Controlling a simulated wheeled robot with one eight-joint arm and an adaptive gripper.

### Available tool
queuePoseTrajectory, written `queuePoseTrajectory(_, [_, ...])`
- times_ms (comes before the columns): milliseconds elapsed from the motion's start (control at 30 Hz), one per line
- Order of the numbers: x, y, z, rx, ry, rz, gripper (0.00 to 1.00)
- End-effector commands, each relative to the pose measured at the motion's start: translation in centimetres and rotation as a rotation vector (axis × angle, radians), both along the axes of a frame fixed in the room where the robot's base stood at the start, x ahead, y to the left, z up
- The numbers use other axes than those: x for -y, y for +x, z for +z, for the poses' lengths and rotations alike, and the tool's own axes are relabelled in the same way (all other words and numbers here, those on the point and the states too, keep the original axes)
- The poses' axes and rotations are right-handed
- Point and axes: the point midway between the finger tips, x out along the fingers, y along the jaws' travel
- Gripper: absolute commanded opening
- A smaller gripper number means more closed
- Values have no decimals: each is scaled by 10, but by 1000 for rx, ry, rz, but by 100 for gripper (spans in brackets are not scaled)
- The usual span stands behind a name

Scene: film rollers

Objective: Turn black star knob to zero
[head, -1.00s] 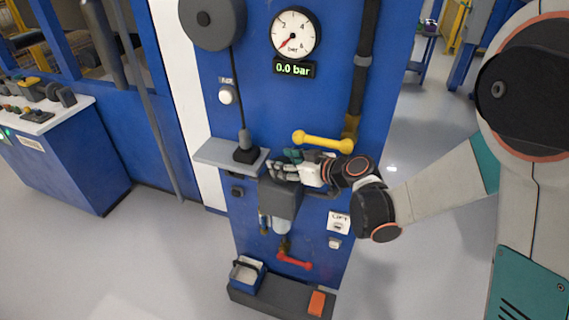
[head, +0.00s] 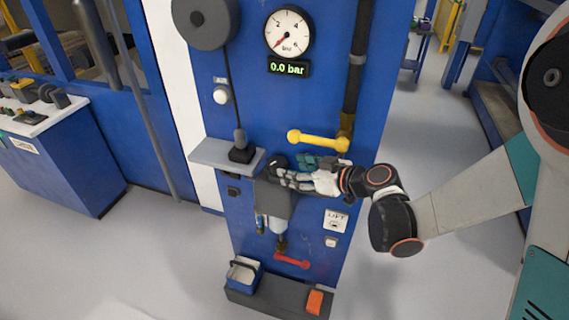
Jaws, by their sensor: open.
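A round dark knob (head: 278,162), likely the black star knob, shows on top of the grey regulator body (head: 272,198) on the blue panel. Its star shape is too small to make out. The dial gauge (head: 289,33) has its red needle at the low end, and the display (head: 288,68) below it reads 0.0 bar. My gripper (head: 295,170) is open, just right of the knob, with its fingers pointing left. Its fingers overlap the regulator's upper right edge. I cannot tell whether they touch it.
A yellow lever (head: 318,141) sits just above my gripper. A grey shelf (head: 215,153) with a black-based stem (head: 241,152) is to the left. Below are a red lever (head: 292,261), a blue bin (head: 243,276) and an orange block (head: 314,302).

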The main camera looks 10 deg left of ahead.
Motion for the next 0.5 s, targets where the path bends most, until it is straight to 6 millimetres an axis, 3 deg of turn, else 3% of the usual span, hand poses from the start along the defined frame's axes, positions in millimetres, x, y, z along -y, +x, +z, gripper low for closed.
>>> queuePoseTrajectory(200, [41, -20, 0, -1, 1, -4, 56])
queuePoseTrajectory(500, [65, -33, 0, 0, 0, -1, 56])
